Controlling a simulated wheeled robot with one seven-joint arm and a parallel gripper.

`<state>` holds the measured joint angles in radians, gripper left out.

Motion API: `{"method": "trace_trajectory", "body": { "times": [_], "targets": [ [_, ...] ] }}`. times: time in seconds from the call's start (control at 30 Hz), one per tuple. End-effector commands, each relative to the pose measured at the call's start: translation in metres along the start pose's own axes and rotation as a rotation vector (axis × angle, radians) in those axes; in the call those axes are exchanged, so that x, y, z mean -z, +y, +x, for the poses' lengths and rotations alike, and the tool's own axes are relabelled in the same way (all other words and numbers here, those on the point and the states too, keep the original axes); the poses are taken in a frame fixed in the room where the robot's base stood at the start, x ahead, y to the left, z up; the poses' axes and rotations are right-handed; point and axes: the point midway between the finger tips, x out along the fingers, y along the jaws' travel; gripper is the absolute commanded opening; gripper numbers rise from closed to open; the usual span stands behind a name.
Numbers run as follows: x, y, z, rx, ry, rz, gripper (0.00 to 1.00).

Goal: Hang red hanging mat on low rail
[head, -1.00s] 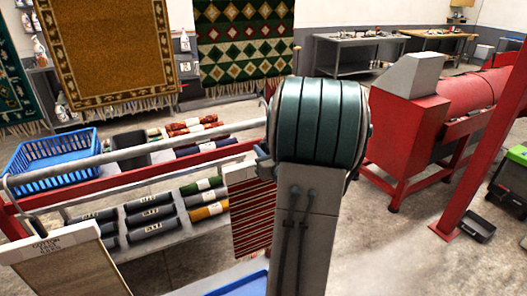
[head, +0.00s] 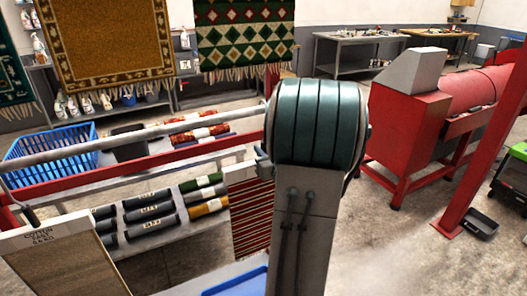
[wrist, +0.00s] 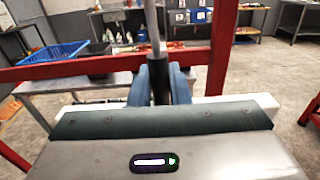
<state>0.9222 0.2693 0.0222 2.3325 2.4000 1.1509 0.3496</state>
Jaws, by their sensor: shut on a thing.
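The red striped hanging mat (head: 250,218) hangs beside my arm in the head view, with a pale strip along its top. My arm hides part of it. My gripper is hidden behind the arm in the head view. In the wrist view my gripper (wrist: 158,85) has its blue fingers closed around a dark piece. The mat's cloth cannot be made out there. A grey rail (head: 130,138) runs from the left toward my arm in the head view, above a red beam (head: 112,184). Whether the mat touches the rail is hidden.
A blue basket (head: 55,145) and rolled rugs (head: 150,215) lie on shelving behind the rail. A red upright post (head: 480,165) and a red machine (head: 400,115) stand right. Floor between is clear.

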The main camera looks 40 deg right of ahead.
Motion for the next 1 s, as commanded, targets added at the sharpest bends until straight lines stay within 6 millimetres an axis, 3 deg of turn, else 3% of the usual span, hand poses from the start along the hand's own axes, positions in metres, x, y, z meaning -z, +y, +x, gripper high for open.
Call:
{"method": "trace_trajectory", "body": {
  "times": [0.33, 0.37, 0.4, 0.47, 0.77, 1.0],
  "targets": [
    [0.003, 0.000, 0.000, 0.000, -0.002, -0.001, 0.00],
    [0.003, 0.000, 0.000, 0.000, -0.002, -0.001, 0.19],
    [0.003, 0.000, 0.000, 0.000, -0.002, -0.001, 0.30],
    [0.003, 0.000, 0.000, 0.000, -0.002, -0.001, 0.42],
    [0.005, 0.000, -0.002, 0.000, 0.001, 0.000, 0.42],
    [0.006, -0.001, -0.034, 0.004, 0.000, -0.002, 0.42]
  ]
}}
